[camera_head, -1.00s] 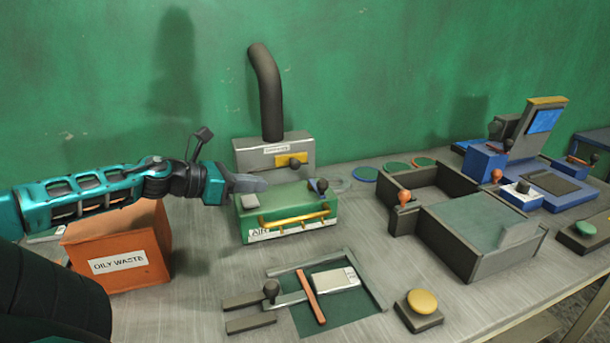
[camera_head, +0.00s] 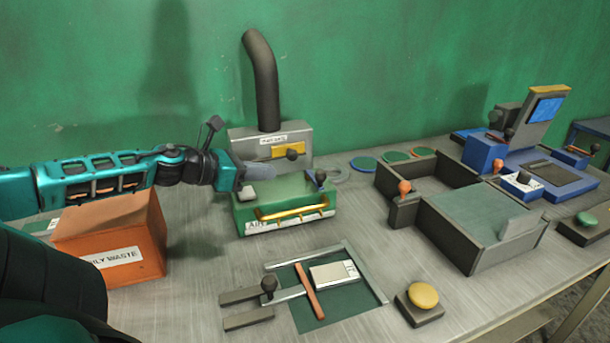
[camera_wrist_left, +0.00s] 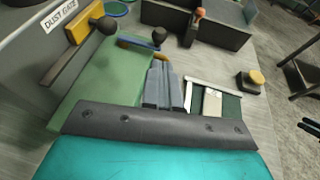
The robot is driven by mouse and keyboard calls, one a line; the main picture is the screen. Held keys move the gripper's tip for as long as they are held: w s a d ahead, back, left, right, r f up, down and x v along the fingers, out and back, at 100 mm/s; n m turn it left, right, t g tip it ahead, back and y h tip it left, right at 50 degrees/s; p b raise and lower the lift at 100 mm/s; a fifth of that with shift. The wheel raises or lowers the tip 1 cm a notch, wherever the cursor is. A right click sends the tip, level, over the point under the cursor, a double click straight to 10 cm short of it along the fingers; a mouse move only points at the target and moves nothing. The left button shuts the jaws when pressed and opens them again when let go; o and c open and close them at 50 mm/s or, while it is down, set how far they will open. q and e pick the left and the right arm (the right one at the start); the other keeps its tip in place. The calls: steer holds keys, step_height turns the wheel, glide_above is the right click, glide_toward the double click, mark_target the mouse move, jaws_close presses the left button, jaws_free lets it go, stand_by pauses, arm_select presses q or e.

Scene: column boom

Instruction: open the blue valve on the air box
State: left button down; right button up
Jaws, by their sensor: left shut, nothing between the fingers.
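The air box (camera_head: 250,218) is a green box with a yellow handle (camera_head: 292,207) along its front, in the middle of the bench. The blue valve (camera_head: 320,178), small with a dark ball knob, sits at the right of its top; its blue lever and dark knob also show in the left wrist view (camera_wrist_left: 158,38). My left gripper (camera_head: 262,171) comes in from the left over the left part of the box top, apart from the valve. Its grey fingers (camera_wrist_left: 163,85) are together and empty.
A grey dust gate box (camera_head: 240,145) with a dark pipe stands behind the air box. An orange oily waste box (camera_head: 150,245) is below my left arm. In front lies a slide fixture (camera_head: 335,310); a grey tray (camera_head: 470,265) stands right. Bare bench separates them.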

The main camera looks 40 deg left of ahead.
mark_target(316, 175)
arm_select(q)
steer(key=shift+b+x, duration=1.6)
steer(key=shift+x, duration=3.05)
steer(key=shift+w+p, duration=0.2)
steer(key=shift+p, duration=0.15)
steer(key=shift+p+x, duration=0.4)
steer(key=shift+x, duration=0.35)
steer(key=shift+f, duration=0.15)
